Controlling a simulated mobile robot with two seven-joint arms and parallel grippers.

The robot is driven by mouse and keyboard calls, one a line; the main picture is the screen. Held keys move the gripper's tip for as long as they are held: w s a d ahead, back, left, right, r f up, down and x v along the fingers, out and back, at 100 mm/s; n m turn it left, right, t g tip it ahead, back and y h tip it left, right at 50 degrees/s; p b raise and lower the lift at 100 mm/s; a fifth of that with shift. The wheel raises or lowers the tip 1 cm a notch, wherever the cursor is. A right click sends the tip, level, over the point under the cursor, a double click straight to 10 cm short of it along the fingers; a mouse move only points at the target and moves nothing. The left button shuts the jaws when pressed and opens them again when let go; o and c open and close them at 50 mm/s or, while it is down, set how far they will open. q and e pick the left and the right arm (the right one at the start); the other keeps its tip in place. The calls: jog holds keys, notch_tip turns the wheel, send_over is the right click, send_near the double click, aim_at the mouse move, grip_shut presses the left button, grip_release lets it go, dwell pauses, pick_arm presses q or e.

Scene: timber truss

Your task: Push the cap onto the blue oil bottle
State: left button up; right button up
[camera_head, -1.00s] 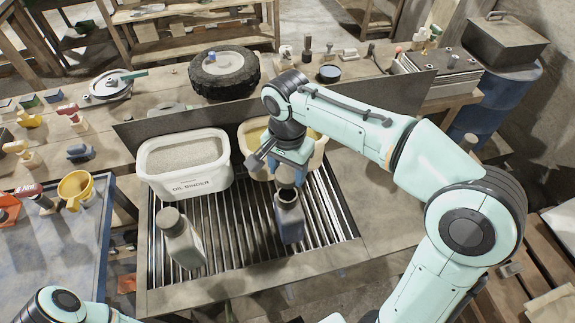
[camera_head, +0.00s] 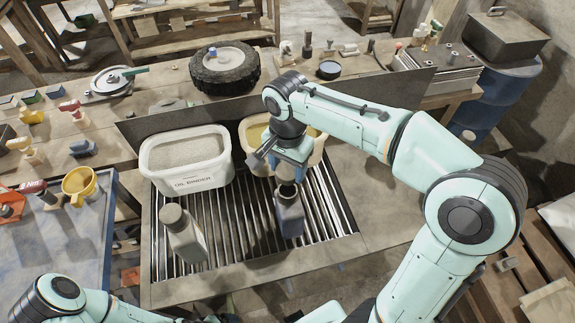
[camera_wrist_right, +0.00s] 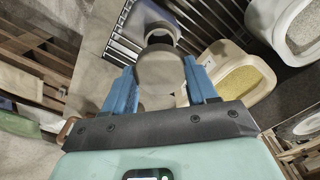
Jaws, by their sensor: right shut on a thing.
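The blue oil bottle (camera_head: 290,218) stands upright on the slatted metal grate, right of its middle. My right gripper (camera_head: 289,176) is directly above the bottle, pointing down. In the right wrist view its blue fingers (camera_wrist_right: 161,82) are shut on a round grey-brown cap (camera_wrist_right: 160,68). The cap looks dark in the head view (camera_head: 287,189), right over the bottle's neck. The bottle (camera_wrist_right: 146,16) shows beyond the cap in the right wrist view. I cannot tell whether the cap touches the neck. Only links of my left arm show at the lower left; its gripper is out of view.
A grey bottle (camera_head: 184,234) stands on the left of the grate (camera_head: 239,238). Behind are a white oil binder tub (camera_head: 190,183) and a cream tub (camera_head: 250,127) with yellowish contents. A blue-topped cart (camera_head: 65,235) with a yellow funnel cup (camera_head: 80,184) is at left.

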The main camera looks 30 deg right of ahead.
aim_at(287, 196)
jog(key=shift+s, duration=0.1)
jog(key=shift+f+b, duration=0.35)
jog(key=shift+f, duration=0.3)
jog(key=shift+f+b, duration=0.5)
jog(key=shift+f, duration=0.35)
pick_arm(q)
jog(key=shift+s+f+b, duration=0.3)
jog(key=shift+s+f, duration=0.35)
jog(key=shift+f, duration=0.25)
jog(key=shift+s+f+b, duration=0.25)
jog(key=shift+s+f, duration=0.4)
jog(key=shift+f, duration=0.2)
pick_arm(e)
jog(key=shift+f, duration=1)
jog(key=shift+f, duration=0.15)
pick_arm(q)
jog(key=shift+s+f, duration=0.15)
jog(key=shift+f, duration=0.1)
pick_arm(e)
jog(key=shift+f, duration=0.35)
pick_arm(q)
jog(key=shift+s+f+b, duration=0.2)
jog(key=shift+f+b, duration=0.2)
jog(key=shift+b, duration=0.1)
pick_arm(e)
jog(key=shift+f, duration=0.5)
jog(key=o, duration=1.1)
jog(key=shift+o, duration=0.2)
